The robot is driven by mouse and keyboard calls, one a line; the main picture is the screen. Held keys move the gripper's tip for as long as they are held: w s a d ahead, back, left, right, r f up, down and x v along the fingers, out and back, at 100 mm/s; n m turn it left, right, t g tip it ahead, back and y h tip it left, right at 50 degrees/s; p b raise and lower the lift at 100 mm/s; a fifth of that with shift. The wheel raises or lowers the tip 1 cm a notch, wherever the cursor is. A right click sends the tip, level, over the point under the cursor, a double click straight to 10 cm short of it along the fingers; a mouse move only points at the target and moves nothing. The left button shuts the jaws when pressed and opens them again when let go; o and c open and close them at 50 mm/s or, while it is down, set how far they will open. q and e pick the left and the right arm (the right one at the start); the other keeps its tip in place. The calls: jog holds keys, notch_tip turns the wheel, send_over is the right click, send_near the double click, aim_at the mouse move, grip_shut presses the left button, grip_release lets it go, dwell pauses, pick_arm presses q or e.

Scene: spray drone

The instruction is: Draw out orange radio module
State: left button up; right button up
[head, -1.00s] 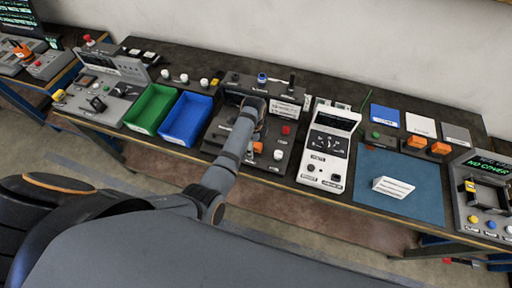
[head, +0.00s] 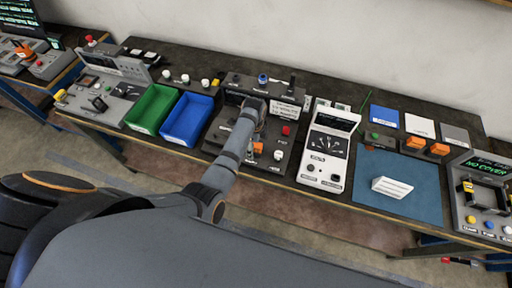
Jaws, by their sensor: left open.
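My left arm reaches over the grey fixture (head: 229,131) in the middle of the bench. My left gripper (head: 259,110) is at the fixture's recess, pointing down into it. It is open; its fingertips are mostly hidden by my own wrist. I cannot tell which orange part is the radio module. My right gripper is not in view.
A green bin (head: 151,108) and a blue bin (head: 188,119) stand left of the fixture. A white meter unit (head: 323,172) stands right of it. A white block (head: 392,187) lies on a blue mat (head: 420,205). A grey station with a lit screen (head: 486,162) is at far right.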

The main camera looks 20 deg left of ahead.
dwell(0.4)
pick_arm(q)
grip_shut()
dwell(0.4)
jog(key=shift+r, duration=0.1)
jog(key=shift+r, duration=2.9)
jog(key=shift+w, duration=0.1)
